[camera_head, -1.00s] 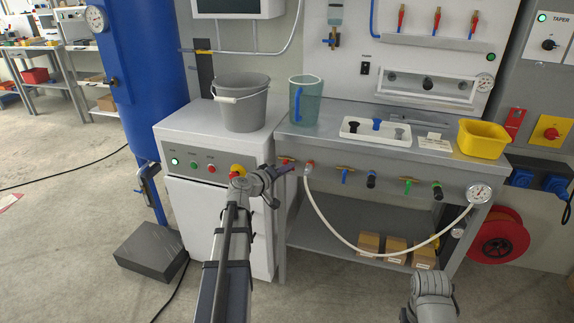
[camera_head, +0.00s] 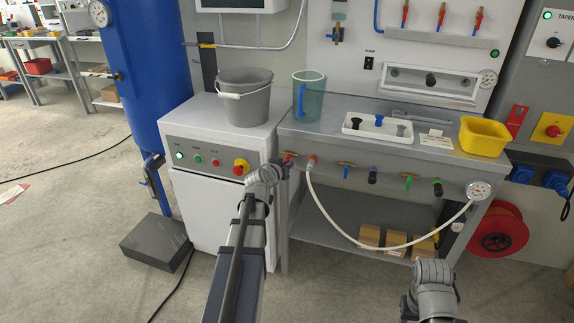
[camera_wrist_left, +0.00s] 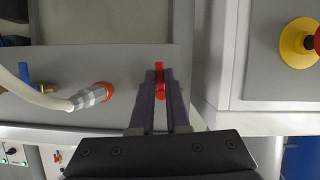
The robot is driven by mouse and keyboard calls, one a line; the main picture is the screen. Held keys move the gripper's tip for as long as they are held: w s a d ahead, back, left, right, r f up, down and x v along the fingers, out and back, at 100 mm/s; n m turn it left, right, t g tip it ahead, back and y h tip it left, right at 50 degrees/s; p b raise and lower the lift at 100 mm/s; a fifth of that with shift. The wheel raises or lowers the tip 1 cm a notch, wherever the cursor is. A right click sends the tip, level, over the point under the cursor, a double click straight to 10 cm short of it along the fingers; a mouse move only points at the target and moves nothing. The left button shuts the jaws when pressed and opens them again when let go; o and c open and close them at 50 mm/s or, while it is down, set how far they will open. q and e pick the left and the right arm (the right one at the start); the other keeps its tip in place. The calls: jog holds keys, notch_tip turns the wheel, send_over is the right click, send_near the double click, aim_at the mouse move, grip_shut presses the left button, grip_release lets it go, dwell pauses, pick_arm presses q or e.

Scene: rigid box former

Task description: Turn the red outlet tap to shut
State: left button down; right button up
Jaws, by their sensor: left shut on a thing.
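The red outlet tap (camera_head: 290,153) is on the front panel of the steel bench, at its left end. In the left wrist view its red handle (camera_wrist_left: 159,72) stands between the two purple fingers, in line with them. My left gripper (camera_head: 285,163) is at the tap and closed on the handle; its fingers also show in the left wrist view (camera_wrist_left: 159,88). The arm hides part of the tap in the head view. Part of my right arm shows at the lower right, but its gripper is out of view.
A white hose (camera_head: 345,232) leaves a red-collared fitting (camera_head: 311,162) just right of the tap. Other taps, blue (camera_head: 346,172) and green (camera_head: 408,182), follow along the panel. The grey cabinet with a red-and-yellow stop button (camera_head: 241,167) stands close on the left.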

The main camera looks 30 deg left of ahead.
pick_arm(q)
jog(key=shift+m+y, duration=0.3)
jog(key=shift+m, duration=0.1)
dwell(0.4)
jog(key=c, duration=0.9)
grip_release()
jog(key=shift+a, duration=0.1)
jog(key=shift+s, duration=0.1)
jog(key=p+v, duration=0.3)
jog(key=v, duration=0.4)
jog(key=shift+s+r, duration=0.25)
